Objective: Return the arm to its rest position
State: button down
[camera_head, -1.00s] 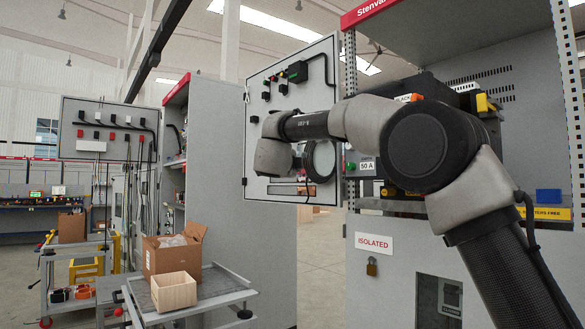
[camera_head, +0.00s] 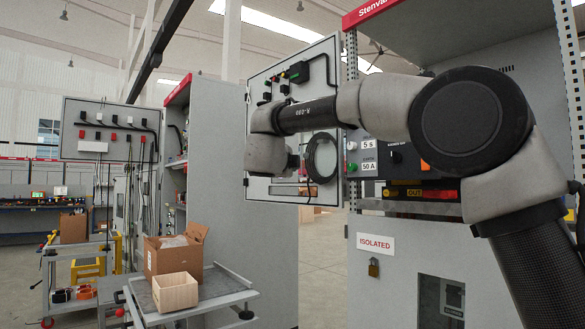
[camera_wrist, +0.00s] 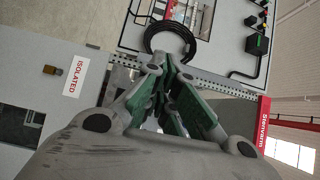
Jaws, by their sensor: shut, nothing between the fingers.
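My arm (camera_head: 390,105) is raised and bent across the front of the right cabinet, its forearm level and reaching left. My gripper (camera_wrist: 168,75) shows in the wrist view with its green-padded fingers together and nothing held. In the head view my wrist (camera_head: 266,152) hangs in front of the open cabinet door, and the fingers are hard to make out there. A black ring-shaped coil (camera_head: 322,158) is at the door, right of my wrist. It also shows just beyond the fingertips in the wrist view (camera_wrist: 171,26); I cannot tell the gap.
The open door (camera_head: 258,95) carries switches and cables. The right cabinet has a panel reading 5 s and 50 A (camera_head: 369,155), an ISOLATED label (camera_head: 375,243) and a padlock (camera_head: 374,267). A trolley (camera_head: 215,296) with a cardboard box (camera_head: 165,259) and wooden box (camera_head: 175,292) stands lower left.

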jog(key=v, duration=0.5)
jog(key=s+a+f+n+g+y, duration=0.15)
jog(key=a+f+n+y, duration=0.45)
jog(key=a+n+y, duration=0.65)
jog(key=s+d+f+n+g+y, duration=0.2)
jog(key=s+d+f+n+g, duration=0.45)
jog(key=f+n, duration=0.2)
jog(key=s+d+f+n+g+h, duration=0.1)
jog(key=s+d+f+g+h, duration=0.15)
jog(key=s+d+f, duration=0.6)
jog(key=s+d+f+n+g+h, duration=0.25)
jog(key=s+d+f, duration=0.35)
jog(key=d, duration=0.5)
jog(key=s+d+f+m+h, duration=0.2)
jog(key=s+d, duration=0.5)
jog(key=d, duration=0.3)
jog(key=s+d+f+m+h, duration=0.1)
jog(key=s+d+f+h, duration=0.1)
jog(key=s+d, duration=0.6)
jog(key=d+h, duration=0.1)
jog(key=d, duration=0.2)
jog(key=shift+s+d+m, duration=0.3)
jog(key=shift+s+m, duration=0.05)
